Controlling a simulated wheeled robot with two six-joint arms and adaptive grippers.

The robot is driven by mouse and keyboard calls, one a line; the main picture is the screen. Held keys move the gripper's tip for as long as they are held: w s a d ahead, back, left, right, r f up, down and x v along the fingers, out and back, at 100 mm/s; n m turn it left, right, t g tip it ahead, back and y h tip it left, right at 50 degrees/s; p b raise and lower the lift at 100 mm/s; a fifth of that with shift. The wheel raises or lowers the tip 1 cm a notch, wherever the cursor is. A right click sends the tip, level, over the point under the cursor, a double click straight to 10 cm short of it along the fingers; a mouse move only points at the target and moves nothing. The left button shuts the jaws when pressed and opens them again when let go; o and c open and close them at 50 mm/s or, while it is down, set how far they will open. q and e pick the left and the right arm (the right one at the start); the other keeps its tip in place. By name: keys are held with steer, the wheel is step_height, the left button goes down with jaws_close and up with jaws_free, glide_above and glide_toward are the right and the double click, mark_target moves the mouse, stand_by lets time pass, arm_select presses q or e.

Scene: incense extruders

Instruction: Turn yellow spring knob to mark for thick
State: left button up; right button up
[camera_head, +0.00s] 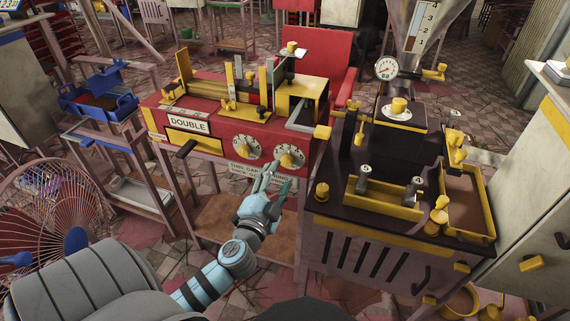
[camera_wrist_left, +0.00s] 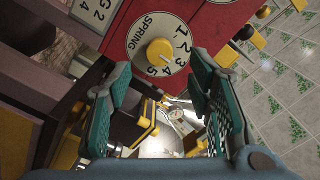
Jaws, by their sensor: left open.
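In the left wrist view the SPRING dial (camera_wrist_left: 147,48) is a pale disc on a red panel, numbered 1 to 5. The yellow spring knob (camera_wrist_left: 160,52) sits at its middle; I cannot tell exactly which number it points to. In the head view two pale dials show on the red machine; the right one (camera_head: 289,157) appears to be the spring dial. My left gripper (camera_head: 279,173) is open just below it. In the wrist view its teal fingers (camera_wrist_left: 158,76) stand apart, with the knob beyond their tips and nothing between them. My right gripper is out of view.
A white plate (camera_head: 262,172), partly hidden, is below the dials; its text is hard to read. The other dial (camera_head: 247,147) is to the left. A dark machine (camera_head: 340,200) with yellow parts stands close on the right. A wire fan (camera_head: 60,210) stands at left.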

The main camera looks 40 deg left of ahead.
mark_target(286, 164)
arm_select(q)
steer(key=x, duration=0.6)
steer(key=shift+s, duration=0.1)
steer(key=shift+f, duration=0.1)
jaws_close()
